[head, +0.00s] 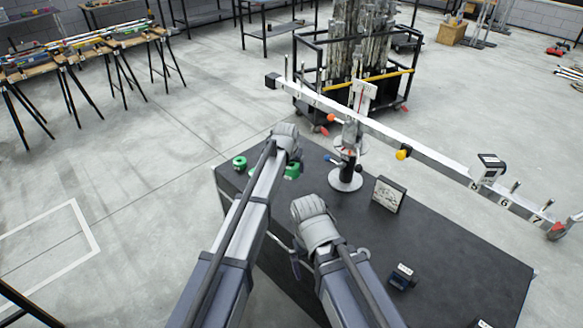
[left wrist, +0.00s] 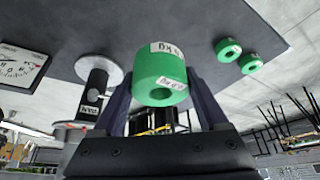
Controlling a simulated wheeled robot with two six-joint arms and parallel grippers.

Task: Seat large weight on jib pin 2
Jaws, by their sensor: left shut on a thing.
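My left gripper (left wrist: 160,95) is shut on a green ring-shaped weight (left wrist: 158,75) with white labels and a hole. A green weight beside my left arm in the head view (head: 292,172) is probably this one. The long white jib beam (head: 390,134) rests on a post with a round base (head: 345,180). Upright pins stand along it; 6 and 7 are readable near its right end, but I cannot make out a 2. A black-and-white block (head: 488,168) sits on the beam at right. My right wrist (head: 315,218) hangs over the table; its jaws are hidden.
Two smaller green weights (left wrist: 228,48) (left wrist: 250,63) stand on the dark table (head: 440,245). A framed dial card (head: 388,194) stands right of the post. A small dark block (head: 402,276) lies nearer. A black cart (head: 355,75) with metal pieces is behind the beam.

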